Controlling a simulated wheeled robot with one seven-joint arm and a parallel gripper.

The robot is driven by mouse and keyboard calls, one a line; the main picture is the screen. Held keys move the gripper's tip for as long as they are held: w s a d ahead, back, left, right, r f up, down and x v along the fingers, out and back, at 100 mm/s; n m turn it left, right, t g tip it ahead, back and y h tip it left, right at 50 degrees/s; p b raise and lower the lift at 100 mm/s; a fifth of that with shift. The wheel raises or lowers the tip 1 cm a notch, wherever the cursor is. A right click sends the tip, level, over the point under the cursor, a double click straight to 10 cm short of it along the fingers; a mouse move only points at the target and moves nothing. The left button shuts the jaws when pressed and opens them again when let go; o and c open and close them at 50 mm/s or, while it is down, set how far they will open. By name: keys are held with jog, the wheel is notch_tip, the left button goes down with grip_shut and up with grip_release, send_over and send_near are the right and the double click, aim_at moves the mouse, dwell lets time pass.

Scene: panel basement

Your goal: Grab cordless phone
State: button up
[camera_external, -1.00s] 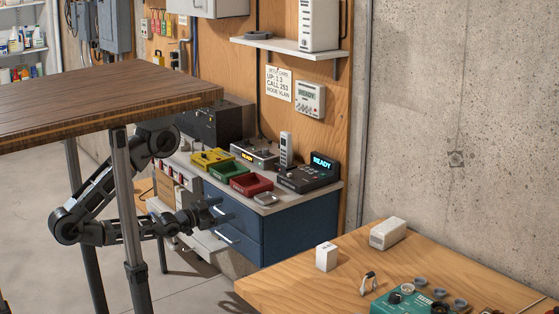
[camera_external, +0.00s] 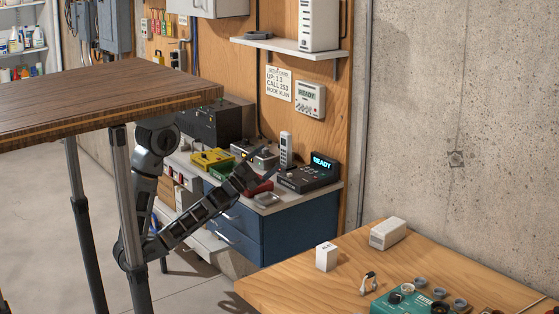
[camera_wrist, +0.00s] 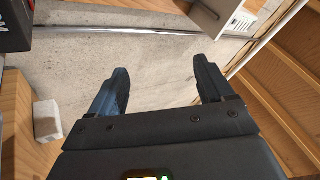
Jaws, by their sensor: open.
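A white cordless phone (camera_external: 286,148) stands upright on the grey-white counter, left of the dark device with the lit READY screen. My gripper (camera_external: 252,168) is in front of the counter in the external view, tilted up, and covers part of the red tray. It appears a little left of and below the phone, and no contact with the phone shows. In the wrist view my gripper (camera_wrist: 160,85) has its two dark fingers wide apart with nothing between them. I cannot make out the phone in the wrist view.
The READY device (camera_external: 309,174) is right of the phone. A wooden table (camera_external: 290,290) is at front right; a dark brown tabletop (camera_external: 90,95) overhangs my arm.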

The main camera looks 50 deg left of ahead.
jog(key=w+a+r+n+g+y+p, duration=0.1)
jog(key=w+a+n+y+p, duration=0.1)
jog(key=w+a+n+y, duration=0.55)
jog(key=n+g+h+p, duration=0.2)
jog(key=n+g+p, duration=0.15)
jog(key=n, duration=0.45)
send_near(289, 133)
jog(key=w, duration=0.2)
jog(key=shift+w+a+r+m+g+b, duration=0.25)
jog(key=shift+w+a+r+g+b, duration=0.05)
jog(key=shift+r+g, duration=0.1)
jog(key=shift+w+a+f+n+g+h, duration=0.1)
jog(key=shift+w+a+n+g+h, duration=0.2)
jog(key=shift+w+n, duration=0.1)
jog(key=shift+w+a+p, duration=0.1)
jog(key=shift+w+p, duration=1)
jog(key=shift+w, duration=2.8)
grip_shut()
